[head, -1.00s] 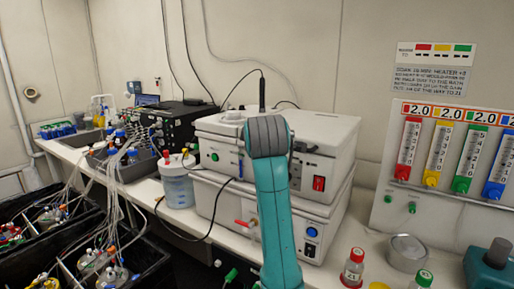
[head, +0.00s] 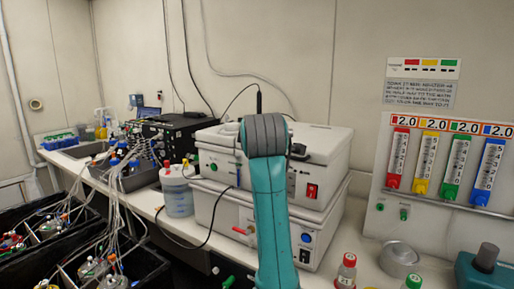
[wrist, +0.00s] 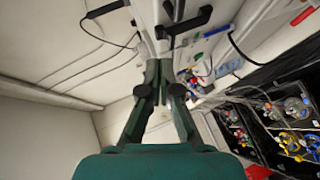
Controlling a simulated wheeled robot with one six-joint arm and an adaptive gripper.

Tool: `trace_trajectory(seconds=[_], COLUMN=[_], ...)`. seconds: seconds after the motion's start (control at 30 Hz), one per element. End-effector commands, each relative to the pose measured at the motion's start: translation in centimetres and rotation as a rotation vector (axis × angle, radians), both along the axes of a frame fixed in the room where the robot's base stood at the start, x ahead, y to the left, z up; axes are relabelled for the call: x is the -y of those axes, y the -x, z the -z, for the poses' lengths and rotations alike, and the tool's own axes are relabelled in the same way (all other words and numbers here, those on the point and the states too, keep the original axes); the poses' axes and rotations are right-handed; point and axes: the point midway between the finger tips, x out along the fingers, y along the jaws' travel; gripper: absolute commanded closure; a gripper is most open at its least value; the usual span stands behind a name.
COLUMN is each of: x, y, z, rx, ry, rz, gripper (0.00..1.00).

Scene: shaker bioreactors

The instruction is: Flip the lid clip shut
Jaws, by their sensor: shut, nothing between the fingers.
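A white two-tier unit (head: 225,160) stands on the bench, its upper box topped by a lid. A small black part, which looks like the lid clip (head: 298,151), shows at the upper box's front edge beside my arm. In the wrist view a black clip-like lever (wrist: 185,24) sticks out from a white body beyond my fingertips; I cannot tell for sure that it is the same part, or whether it touches them. My gripper (wrist: 160,72) is shut and empty, pointing towards the white body. In the head view my own arm hides the gripper.
A blue-liquid jar (head: 178,190) stands left of the unit. Bottles (head: 346,270) and a round metal dish (head: 399,259) are at the right. A panel with coloured gauges (head: 450,165) is on the wall. Black bins with tubing (head: 110,265) stand at lower left.

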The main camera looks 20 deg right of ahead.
Motion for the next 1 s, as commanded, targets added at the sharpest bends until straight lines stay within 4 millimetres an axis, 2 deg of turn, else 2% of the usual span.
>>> trace_trajectory(seconds=[0.3, 0.5, 1.0], x=[-1.3, -1.8, -2.0], y=[4.5, 6.5, 7.1], z=[-2.4, -3.5, -3.7], rx=[0.0, -0.001, -0.004], ry=[0.0, 0.0, 0.0], rz=[-0.001, 0.001, 0.001], gripper=[1.0, 1.0, 1.0])
